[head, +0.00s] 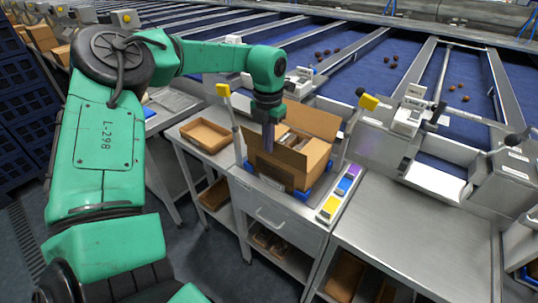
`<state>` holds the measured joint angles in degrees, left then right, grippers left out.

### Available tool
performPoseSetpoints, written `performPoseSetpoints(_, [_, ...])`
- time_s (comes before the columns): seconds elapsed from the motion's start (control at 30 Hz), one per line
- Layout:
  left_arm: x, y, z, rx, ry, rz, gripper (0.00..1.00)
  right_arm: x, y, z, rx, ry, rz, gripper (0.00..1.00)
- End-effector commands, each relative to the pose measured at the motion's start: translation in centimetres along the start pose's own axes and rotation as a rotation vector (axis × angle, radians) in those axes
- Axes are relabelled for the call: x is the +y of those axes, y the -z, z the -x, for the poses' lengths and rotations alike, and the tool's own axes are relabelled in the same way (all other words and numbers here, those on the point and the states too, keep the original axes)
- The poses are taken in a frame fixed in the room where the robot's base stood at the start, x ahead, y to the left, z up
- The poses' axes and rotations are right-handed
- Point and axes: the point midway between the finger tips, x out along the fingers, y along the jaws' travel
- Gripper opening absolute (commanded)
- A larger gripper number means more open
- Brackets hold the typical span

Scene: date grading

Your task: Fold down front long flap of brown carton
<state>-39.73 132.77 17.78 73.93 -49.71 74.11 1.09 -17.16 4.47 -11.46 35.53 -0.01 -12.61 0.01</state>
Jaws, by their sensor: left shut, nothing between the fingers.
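The brown carton (316,166) stands on the metal workbench in the middle of the head view, with a blue piece under it. Its back flap (313,118) stands up. A front long flap (286,157) appears raised along the near side, above a darker front wall. Packed contents (290,139) show inside, partly covered. My left gripper (269,147) points down at the left part of the carton, by the front flap. Its fingers are shut and empty. I cannot tell whether they touch the flap. My right gripper is out of view.
A shallow brown tray (205,135) lies on the bench to the left. A strip of coloured blocks (340,192) sits right of the carton. Blue sorting lanes (355,75) with dates lie behind. The right steel table (415,225) is clear.

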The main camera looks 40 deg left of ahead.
Motion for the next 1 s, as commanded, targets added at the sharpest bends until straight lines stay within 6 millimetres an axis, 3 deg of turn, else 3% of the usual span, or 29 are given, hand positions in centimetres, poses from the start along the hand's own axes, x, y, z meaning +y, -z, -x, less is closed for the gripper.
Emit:
performPoseSetpoints(0.5, [-0.1,-4.5,0.5,0.000,-0.001,0.000,0.00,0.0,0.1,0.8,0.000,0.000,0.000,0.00])
performPoseSetpoints(0.67, [-0.1,-5.0,0.5,0.000,0.001,-0.002,0.00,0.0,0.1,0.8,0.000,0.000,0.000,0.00])
performPoseSetpoints(1.0, [-0.1,-7.5,0.6,0.000,-0.001,-0.001,0.00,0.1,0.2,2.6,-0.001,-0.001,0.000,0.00])
